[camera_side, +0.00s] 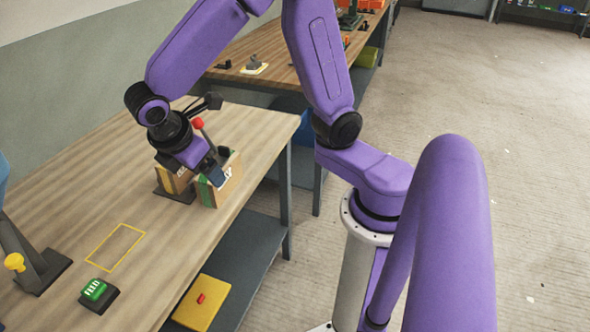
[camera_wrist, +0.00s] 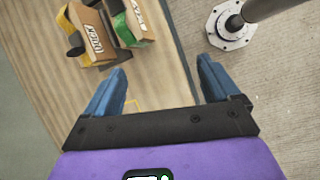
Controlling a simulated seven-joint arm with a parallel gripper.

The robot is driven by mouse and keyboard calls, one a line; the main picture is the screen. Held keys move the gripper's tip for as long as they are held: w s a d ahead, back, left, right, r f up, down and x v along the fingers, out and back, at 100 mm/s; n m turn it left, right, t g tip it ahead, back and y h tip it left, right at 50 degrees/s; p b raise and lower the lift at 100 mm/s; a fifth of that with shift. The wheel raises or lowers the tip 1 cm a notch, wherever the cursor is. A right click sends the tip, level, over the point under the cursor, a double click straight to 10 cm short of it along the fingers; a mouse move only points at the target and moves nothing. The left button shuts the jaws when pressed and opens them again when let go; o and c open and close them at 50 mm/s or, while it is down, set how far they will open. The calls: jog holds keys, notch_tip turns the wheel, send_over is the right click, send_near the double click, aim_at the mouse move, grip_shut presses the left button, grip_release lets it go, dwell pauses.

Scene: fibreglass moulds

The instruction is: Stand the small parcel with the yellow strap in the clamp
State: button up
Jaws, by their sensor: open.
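The small parcel with the yellow strap (camera_side: 181,176) stands upright at the dark clamp (camera_side: 177,196), which has a red-knobbed lever; whether the jaws press on it is hidden. The parcel also shows at the upper left of the wrist view (camera_wrist: 96,46), with dark clamp parts (camera_wrist: 75,41) beside it. My gripper (camera_side: 212,172) is just above and in front of the parcels in the side view. In the wrist view its blue fingers (camera_wrist: 162,66) are spread, with nothing between them and both parcels off to the upper left.
A parcel with a green strap (camera_side: 226,186) stands close beside the clamp, near the table edge. A yellow outlined rectangle (camera_side: 115,247) on the table is empty. A green-topped block (camera_side: 94,290) and a yellow-knobbed stand (camera_side: 32,275) are at front left.

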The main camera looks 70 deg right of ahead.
jog(key=s+d+m+y, duration=0.2)
jog(key=s+d+y, duration=0.2)
jog(key=s, duration=1.4)
jog(key=shift+s+d+r+m+g+y, duration=0.2)
jog(key=shift+m+g+y, duration=0.15)
jog(key=shift+y, duration=0.55)
